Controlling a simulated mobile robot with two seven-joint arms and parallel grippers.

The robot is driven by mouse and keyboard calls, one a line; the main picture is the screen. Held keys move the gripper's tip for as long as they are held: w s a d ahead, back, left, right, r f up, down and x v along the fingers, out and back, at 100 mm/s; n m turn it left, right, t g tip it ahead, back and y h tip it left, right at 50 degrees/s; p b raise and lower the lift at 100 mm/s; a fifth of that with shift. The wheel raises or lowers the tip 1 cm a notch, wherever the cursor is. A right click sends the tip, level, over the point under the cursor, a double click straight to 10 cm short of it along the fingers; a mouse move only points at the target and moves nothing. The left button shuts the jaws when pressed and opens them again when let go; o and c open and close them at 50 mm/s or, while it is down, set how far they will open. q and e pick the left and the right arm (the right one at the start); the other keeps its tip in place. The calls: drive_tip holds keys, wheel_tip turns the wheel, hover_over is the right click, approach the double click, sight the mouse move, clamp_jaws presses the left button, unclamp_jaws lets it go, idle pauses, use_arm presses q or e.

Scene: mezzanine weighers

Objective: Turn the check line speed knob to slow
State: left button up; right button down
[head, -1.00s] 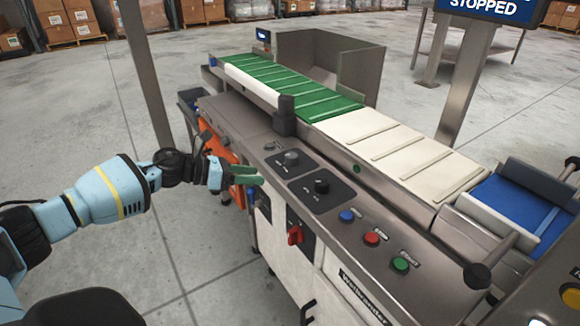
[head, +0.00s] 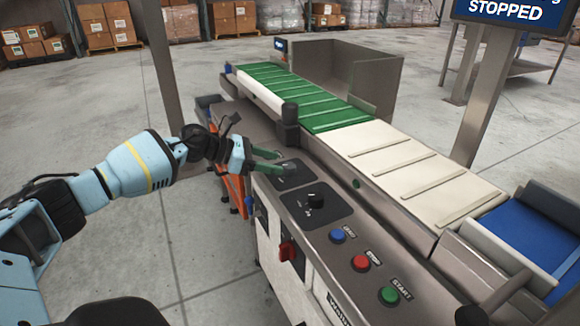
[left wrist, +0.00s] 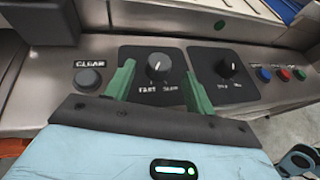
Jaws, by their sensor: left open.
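The check line speed knob (left wrist: 158,66) is a dark round knob on a black plate marked FAST at lower left and SLOW at lower right. In the left wrist view the left gripper (left wrist: 158,88) shows one finger on each side of the knob, with nothing held. Whether the fingers touch the knob is unclear. My right gripper is not in view.
A second black knob (head: 315,200) sits on the adjoining plate. Blue (head: 337,236), red (head: 360,263) and green (head: 388,296) buttons follow along the panel. A CLEAR button (left wrist: 88,80) lies left of the plate. A red switch (head: 287,251) is on the front face. A dark post (head: 290,125) stands behind the knobs.

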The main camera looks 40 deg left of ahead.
sight(287, 165)
use_arm(q)
drive_tip(key=shift+b+x, duration=0.3)
drive_tip(key=shift+x, duration=2.45)
drive_tip(key=shift+c, duration=0.2)
